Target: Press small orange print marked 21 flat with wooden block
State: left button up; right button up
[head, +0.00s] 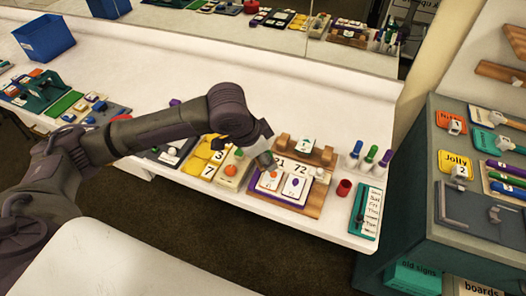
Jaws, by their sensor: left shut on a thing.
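The small orange print (270,181) is a white card with an orange mark. It lies on the left of a wooden board, below the number 21. A similar card with a purple mark (293,187) lies to its right, below the number 72. My left gripper (262,158) is just above and behind the orange print, pointing down. It is shut on a small, mostly hidden thing that looks like the wooden block (265,160). I cannot tell whether the block touches the print. My right gripper is out of view.
A wooden rack (327,155) stands behind the prints. A red cup (344,187), upright coloured handled tools (370,154) and a teal list board (367,212) are to the right. Yellow number tiles (207,155) lie to the left. A blue bin (43,38) stands far left.

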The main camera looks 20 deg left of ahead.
aim_at(275, 181)
pick_arm(q)
jog(key=w+f+m, duration=0.1)
jog(key=f+m, duration=0.1)
jog(key=m, duration=0.1)
jog(key=w+f+m+g+h, duration=0.1)
jog(key=f+m, duration=0.1)
jog(key=m, duration=0.1)
jog(key=w+f+m+g+p, duration=0.1)
jog(key=f+m, duration=0.1)
jog(key=m, duration=0.1)
jog(key=shift+d+f+h, duration=0.3)
jog(key=shift+f+h, duration=0.05)
jog(key=shift+h, duration=0.05)
jog(key=shift+w+f+b, duration=0.15)
jog(key=shift+f+b, duration=0.7)
jog(key=f+b, duration=0.3)
jog(key=shift+w+f+b, duration=0.2)
jog(key=shift+w+b, duration=0.05)
jog(key=shift+b, duration=0.1)
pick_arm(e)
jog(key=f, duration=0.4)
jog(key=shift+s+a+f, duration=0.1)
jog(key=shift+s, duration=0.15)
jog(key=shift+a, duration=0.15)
pick_arm(q)
jog(key=shift+f, duration=0.55)
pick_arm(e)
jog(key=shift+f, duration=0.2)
